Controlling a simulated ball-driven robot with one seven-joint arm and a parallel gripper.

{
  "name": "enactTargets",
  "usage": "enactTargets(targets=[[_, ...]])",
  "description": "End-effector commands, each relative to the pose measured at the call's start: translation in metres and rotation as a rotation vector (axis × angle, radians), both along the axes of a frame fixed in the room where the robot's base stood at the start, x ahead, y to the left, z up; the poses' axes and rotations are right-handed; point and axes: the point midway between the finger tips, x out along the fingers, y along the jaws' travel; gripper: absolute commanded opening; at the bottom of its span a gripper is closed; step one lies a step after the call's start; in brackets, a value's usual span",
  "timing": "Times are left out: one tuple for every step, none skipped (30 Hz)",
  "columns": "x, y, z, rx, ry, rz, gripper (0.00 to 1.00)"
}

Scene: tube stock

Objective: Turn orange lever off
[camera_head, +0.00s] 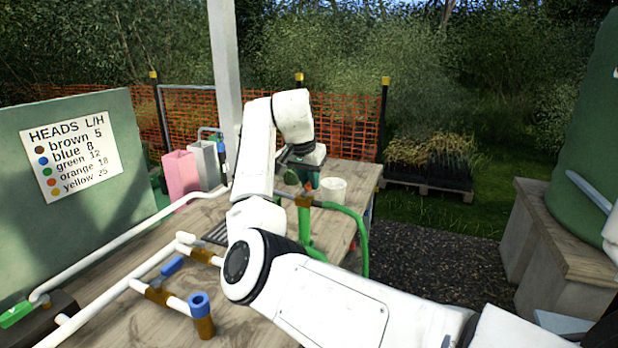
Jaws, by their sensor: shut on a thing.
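My gripper (304,172) is in the middle of the view, beyond my bent arm, pointing down over the far part of the wooden table. It is shut on a small orange piece, which appears to be the orange lever (309,185). The lever sits just above a brown fitting (304,200) on a green upright pipe (304,228). The fingers and the lever are small and partly hidden, so I cannot tell the lever's exact angle.
The wooden table (170,285) carries white pipes (115,237), a blue lever (172,266) and a blue-capped fitting (200,305). A green hose (358,228) curves right of the upright. A white cup (333,190) stands behind. Pink (180,178) and grey containers stand left. A signboard (70,155) is far left.

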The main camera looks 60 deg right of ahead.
Motion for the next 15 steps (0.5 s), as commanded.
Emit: enactTargets(targets=[[-0.001,0.000,0.004,0.000,0.002,-0.019,0.00],[-0.001,0.000,0.004,0.000,0.003,-0.036,0.00],[-0.002,0.000,0.004,0.001,0.003,-0.059,0.00],[-0.003,0.000,0.005,0.001,0.003,-0.077,0.00],[-0.003,0.000,0.005,0.001,0.003,-0.098,0.00],[-0.004,0.000,0.005,0.001,0.003,-0.128,0.00],[-0.005,0.000,0.005,0.001,0.004,-0.153,0.00],[-0.006,0.000,0.005,0.002,0.003,-0.178,0.00],[-0.007,0.000,0.006,0.002,0.004,-0.214,0.00],[-0.008,0.000,0.006,0.002,0.003,-0.241,0.00],[-0.009,0.000,0.006,0.003,0.004,-0.269,0.00],[-0.009,0.001,0.005,0.003,0.004,-0.307,0.00],[-0.010,0.001,0.005,0.003,0.004,-0.335,0.00],[-0.011,0.001,0.005,0.004,0.003,-0.364,0.00],[-0.012,0.002,0.005,0.004,0.003,-0.402,0.00]])
